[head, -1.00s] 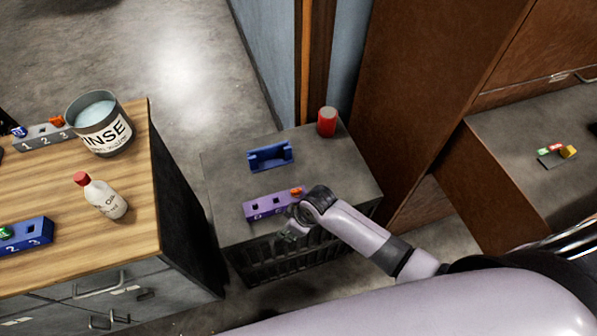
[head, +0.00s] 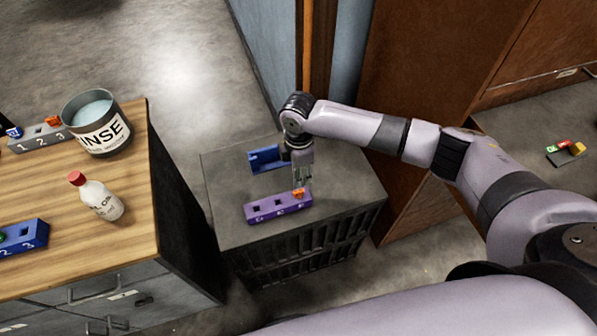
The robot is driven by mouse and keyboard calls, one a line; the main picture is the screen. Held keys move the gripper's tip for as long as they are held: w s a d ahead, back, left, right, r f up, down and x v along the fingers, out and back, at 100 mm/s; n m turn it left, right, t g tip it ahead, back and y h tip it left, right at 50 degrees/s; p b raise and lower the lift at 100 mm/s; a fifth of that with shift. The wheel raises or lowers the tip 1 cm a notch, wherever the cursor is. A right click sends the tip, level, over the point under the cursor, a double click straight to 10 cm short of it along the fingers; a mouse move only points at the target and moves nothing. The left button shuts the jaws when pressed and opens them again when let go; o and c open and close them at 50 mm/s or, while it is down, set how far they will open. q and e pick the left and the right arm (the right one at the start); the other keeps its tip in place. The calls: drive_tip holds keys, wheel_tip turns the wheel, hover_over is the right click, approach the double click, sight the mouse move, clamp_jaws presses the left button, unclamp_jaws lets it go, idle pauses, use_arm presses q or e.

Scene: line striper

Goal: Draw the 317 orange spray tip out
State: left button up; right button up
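A purple rack (head: 265,209) with several square holes lies on the dark grey cabinet top. An orange tip (head: 298,193) sits in its right end; any number on it is too small to read. My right gripper (head: 303,182) points down just above and behind this orange tip. Its fingers look apart, with nothing visible between them. Another orange tip (head: 53,120) sits in a grey numbered rack (head: 30,139) on the wooden counter at left. My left gripper is not in view.
A blue holder (head: 264,159) lies behind the purple rack, partly hidden by my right gripper. The wooden counter (head: 140,190) holds a rinse bucket (head: 98,130), a red-capped bottle (head: 102,201) and a blue rack (head: 28,238). Coloured pieces (head: 566,149) lie on the right-hand surface.

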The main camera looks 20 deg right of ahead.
sight(299, 191)
wheel_tip(299, 191, down, 5)
drive_tip(key=b, duration=0.4)
drive_tip(key=shift+f+b, duration=0.15)
drive_tip(key=shift+b, duration=0.25)
drive_tip(key=shift+f+b, duration=0.65)
drive_tip(key=shift+f, duration=1.25)
drive_tip(key=shift+p, duration=0.4)
drive_tip(key=shift+c, duration=0.5)
clamp_jaws()
